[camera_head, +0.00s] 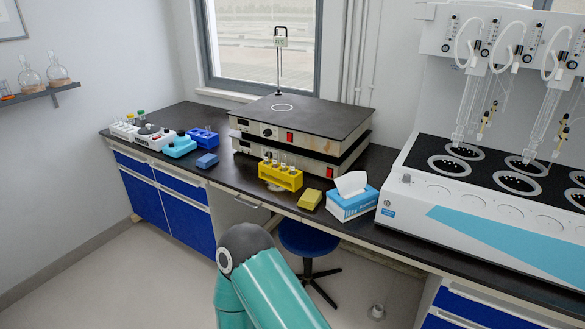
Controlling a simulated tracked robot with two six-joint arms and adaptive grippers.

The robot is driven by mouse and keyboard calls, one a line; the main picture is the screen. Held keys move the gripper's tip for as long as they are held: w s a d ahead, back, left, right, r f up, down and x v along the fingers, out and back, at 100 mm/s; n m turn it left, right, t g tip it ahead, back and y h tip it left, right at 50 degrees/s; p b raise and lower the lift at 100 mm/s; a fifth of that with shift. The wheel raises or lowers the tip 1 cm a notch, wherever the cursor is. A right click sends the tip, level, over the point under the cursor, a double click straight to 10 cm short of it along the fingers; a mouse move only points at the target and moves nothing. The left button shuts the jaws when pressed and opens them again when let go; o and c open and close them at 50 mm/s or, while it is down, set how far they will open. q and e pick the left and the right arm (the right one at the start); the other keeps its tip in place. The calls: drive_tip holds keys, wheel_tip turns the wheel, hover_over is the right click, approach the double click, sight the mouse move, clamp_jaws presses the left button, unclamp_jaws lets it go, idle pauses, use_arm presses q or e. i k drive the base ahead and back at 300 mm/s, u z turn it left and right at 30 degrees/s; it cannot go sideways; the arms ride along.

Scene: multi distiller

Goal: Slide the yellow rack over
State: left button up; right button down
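The yellow rack (281,177) stands upright on the dark bench top, in front of the stacked hotplate units. It holds several small tubes with pale caps. No gripper touches it. One teal arm of mine reaches up from the bottom centre, below the bench front edge. Neither of my grippers is in view.
A yellow sponge (310,199) and a blue tissue box (352,196) lie to the rack's right. A blue sponge (207,160) and a blue rack (203,138) are to its left. The hotplate stack (302,126) stands behind. A blue stool (308,238) is below the bench.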

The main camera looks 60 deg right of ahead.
sight(296, 180)
drive_tip(key=z, duration=0.35)
drive_tip(key=i, duration=1.15)
drive_tip(key=z, duration=1.1)
drive_tip(key=i, duration=0.6)
drive_tip(key=z, duration=0.3)
drive_tip(key=k, duration=0.95)
drive_tip(key=z, duration=0.2)
drive_tip(key=i, duration=0.9)
drive_tip(key=u, duration=0.05)
